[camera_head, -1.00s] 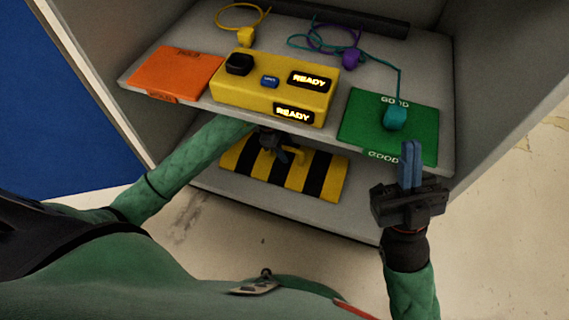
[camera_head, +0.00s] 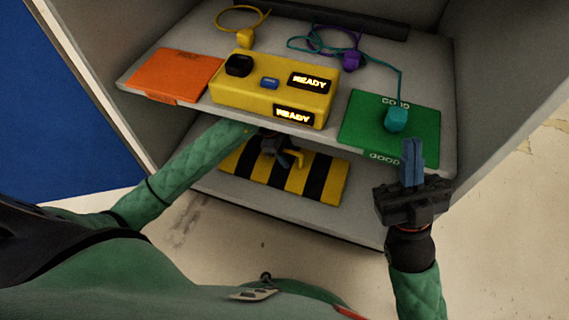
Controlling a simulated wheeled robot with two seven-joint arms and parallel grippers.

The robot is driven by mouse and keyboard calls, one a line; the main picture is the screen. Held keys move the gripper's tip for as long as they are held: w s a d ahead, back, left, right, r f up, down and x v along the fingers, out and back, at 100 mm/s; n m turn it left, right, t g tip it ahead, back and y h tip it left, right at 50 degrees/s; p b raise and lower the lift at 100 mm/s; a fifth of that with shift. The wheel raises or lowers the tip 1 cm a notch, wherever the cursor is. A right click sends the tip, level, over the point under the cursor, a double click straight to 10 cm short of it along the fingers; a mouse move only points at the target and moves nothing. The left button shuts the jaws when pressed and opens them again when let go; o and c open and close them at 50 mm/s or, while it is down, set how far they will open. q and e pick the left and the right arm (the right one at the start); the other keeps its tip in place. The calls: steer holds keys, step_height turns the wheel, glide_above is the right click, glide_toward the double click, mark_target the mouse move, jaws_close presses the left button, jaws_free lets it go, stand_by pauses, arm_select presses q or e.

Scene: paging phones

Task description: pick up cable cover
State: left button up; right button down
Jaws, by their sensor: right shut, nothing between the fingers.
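The cable cover appears to be the yellow and black striped panel (camera_head: 325,178) lying on the lower shelf. A small yellow handle (camera_head: 294,157) stands up from it. My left gripper (camera_head: 280,152) is under the upper shelf's front edge, at the handle. It is small and dark there, and I cannot tell whether its fingers are open, shut or touching the handle. My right gripper (camera_head: 412,163) is shut and empty, fingers pointing up, in front of the green mat at the right.
The upper shelf (camera_head: 180,113) holds an orange mat (camera_head: 173,75), a yellow tester box (camera_head: 262,95) reading READY and a green mat (camera_head: 375,118) with a teal plug (camera_head: 396,120). Yellow (camera_head: 245,38) and purple (camera_head: 350,61) plugs with cables lie behind. Cabinet walls close both sides.

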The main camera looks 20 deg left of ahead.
arm_select(q)
steer(key=shift+c, duration=0.4)
jaws_close()
stand_by(1.2)
